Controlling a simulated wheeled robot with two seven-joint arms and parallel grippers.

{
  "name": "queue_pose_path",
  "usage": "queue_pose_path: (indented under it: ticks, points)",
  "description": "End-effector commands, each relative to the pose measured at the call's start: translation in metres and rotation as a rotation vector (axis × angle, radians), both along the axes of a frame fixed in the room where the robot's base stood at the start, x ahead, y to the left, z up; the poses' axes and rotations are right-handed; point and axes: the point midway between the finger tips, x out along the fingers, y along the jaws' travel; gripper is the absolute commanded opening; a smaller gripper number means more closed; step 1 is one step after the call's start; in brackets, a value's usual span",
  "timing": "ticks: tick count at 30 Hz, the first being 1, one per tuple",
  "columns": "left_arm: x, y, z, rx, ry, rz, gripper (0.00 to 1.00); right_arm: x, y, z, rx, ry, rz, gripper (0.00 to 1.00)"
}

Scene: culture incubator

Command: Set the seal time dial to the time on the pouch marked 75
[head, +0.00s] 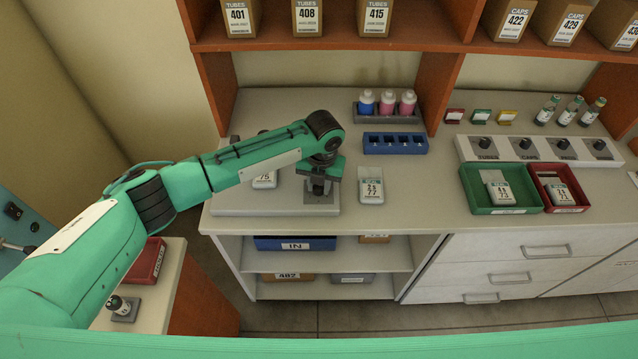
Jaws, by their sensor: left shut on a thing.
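The grey sealer (255,209) lies on the bench at the left. The pouch marked 75 (265,181) is on it, its upper part hidden behind my left arm, so its time cannot be read. My left gripper (319,188) points down over the sealer's right end and is shut on what appears to be the seal time dial. The dial itself and its scale are mostly hidden by the gripper. A pouch marked 77 (371,189), with "2 s" on it, lies on the bench just right of the gripper. My right gripper is not in view.
A green tray (470,199) holds pouch 73 and a red tray (546,203) holds pouch 71. A white panel (541,149) with several knobs stands behind them. A blue rack (396,143) and bottles (388,103) stand at the back. Bench right of pouch 77 is clear.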

Motion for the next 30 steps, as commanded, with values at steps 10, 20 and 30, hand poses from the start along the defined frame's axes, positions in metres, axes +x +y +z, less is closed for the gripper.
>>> queue_pose_path:
  ticks: [10,20,30]
  points:
    - [0.001,0.0,0.001,0.0,-0.002,0.001,0.44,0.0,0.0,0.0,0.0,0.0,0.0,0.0]
    - [0.0,0.0,0.001,0.0,-0.001,0.001,0.5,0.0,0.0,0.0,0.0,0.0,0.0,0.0]
    - [0.001,-0.003,0.051,-0.002,-0.005,0.0,0.5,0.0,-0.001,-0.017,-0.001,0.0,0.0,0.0]
